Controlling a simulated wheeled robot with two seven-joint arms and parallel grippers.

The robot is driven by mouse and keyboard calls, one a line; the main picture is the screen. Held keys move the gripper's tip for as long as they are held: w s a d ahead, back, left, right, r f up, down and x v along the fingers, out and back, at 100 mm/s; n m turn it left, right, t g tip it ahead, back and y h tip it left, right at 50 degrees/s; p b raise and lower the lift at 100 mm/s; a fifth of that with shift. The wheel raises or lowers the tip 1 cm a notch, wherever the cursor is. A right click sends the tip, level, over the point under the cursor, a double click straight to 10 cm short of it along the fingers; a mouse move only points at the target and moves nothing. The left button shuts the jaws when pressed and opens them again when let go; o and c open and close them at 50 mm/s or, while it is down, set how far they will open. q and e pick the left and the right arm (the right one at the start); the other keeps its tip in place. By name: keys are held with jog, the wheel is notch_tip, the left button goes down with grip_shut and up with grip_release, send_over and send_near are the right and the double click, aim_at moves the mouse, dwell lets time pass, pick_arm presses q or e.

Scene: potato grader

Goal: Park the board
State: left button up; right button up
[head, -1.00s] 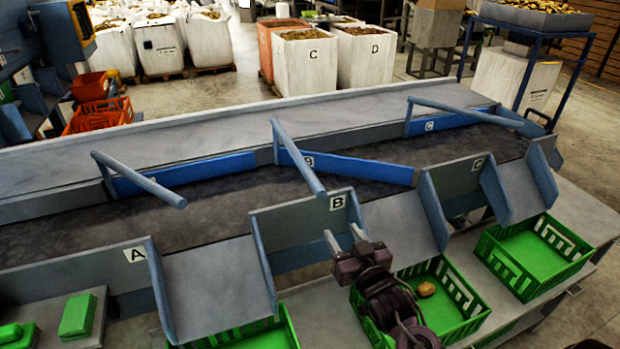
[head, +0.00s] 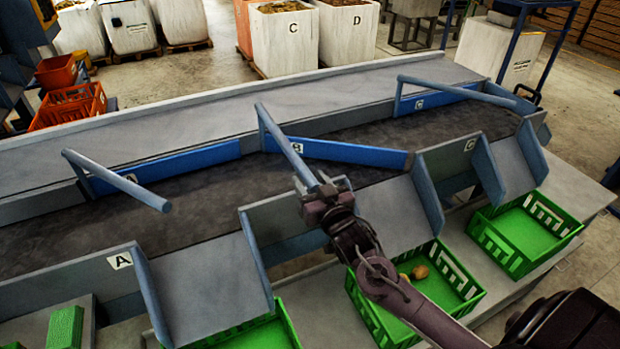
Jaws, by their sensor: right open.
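The blue board B (head: 350,152) stands across the dark belt, its right end out over the belt. Its grey-blue bar handle (head: 285,145) slants from the back post toward me. My right gripper (head: 322,187) is open at the near end of that handle, with its fingers around or just over the bar's tip; I cannot tell whether they touch it. Blue board A (head: 170,166) with its own bar lies at the left, and blue board C (head: 435,98) lies along the belt's back edge at the right. My left gripper is not in view.
Grey chutes labelled A (head: 120,261) and C (head: 470,145) line the belt's near side. A green crate (head: 465,297) holding two potatoes (head: 420,272) sits below my right arm. Another green crate (head: 530,240) at the right looks empty.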

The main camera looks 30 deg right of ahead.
jog(key=shift+w, duration=0.15)
grip_shut()
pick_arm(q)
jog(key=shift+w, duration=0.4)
